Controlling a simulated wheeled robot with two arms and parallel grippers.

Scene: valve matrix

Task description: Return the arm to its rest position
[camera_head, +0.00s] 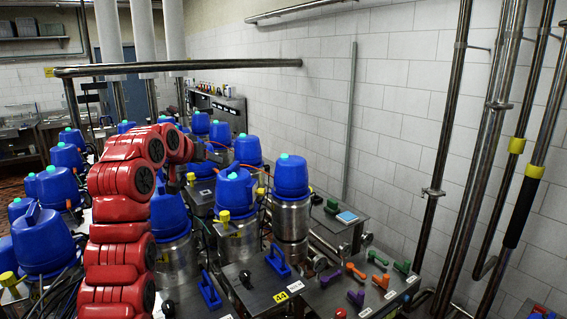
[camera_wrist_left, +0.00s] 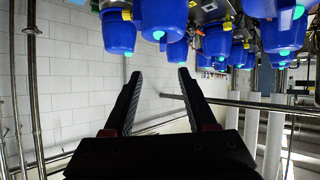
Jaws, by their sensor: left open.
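My left arm (camera_head: 122,180) is red and comes up from the lower left in the head view. It bends over at the top, with its wrist pointing right above the blue-capped valves. My left gripper (camera_head: 220,156) is small and dark there, against the valves behind it. In the left wrist view the two black fingers of the left gripper (camera_wrist_left: 159,74) are spread apart with nothing between them. That view is upside down, with the white wall behind the fingers. My right gripper is in neither view.
Several blue-capped valves (camera_head: 290,178) stand in rows around and behind the arm. A panel with coloured handles (camera_head: 358,297) is at the lower right. A horizontal metal rail (camera_head: 180,66) crosses behind the arm. Vertical pipes (camera_head: 445,150) line the white wall at right.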

